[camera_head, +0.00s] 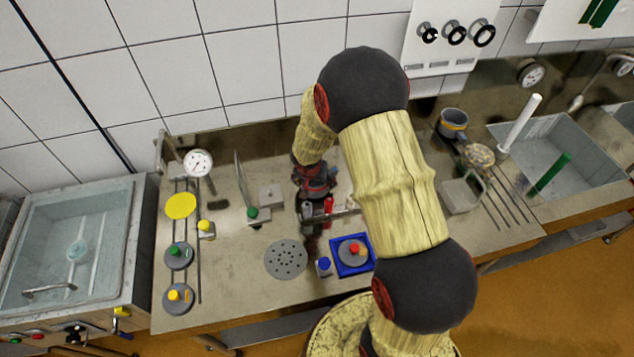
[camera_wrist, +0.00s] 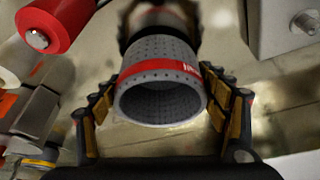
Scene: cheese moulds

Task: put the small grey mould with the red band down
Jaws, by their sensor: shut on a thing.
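The small grey mould (camera_wrist: 160,95) with the red band shows in the wrist view. It is a perforated cup, its open mouth facing the camera, with the red band around its wall. My gripper (camera_wrist: 158,85) has one finger on each side of it and is shut on it. In the head view my gripper (camera_head: 316,200) is over the middle of the steel worktop (camera_head: 235,275). I cannot make out the mould clearly there. The wrist view does not show whether the mould touches anything beneath it.
A red cylinder (camera_wrist: 58,22) is near my gripper at upper left in the wrist view. In the head view, a perforated grey disc (camera_head: 286,259) and a blue tray (camera_head: 341,267) lie in front of my gripper. A dial gauge (camera_head: 198,163) stands left. My arm hides worktop to the right.

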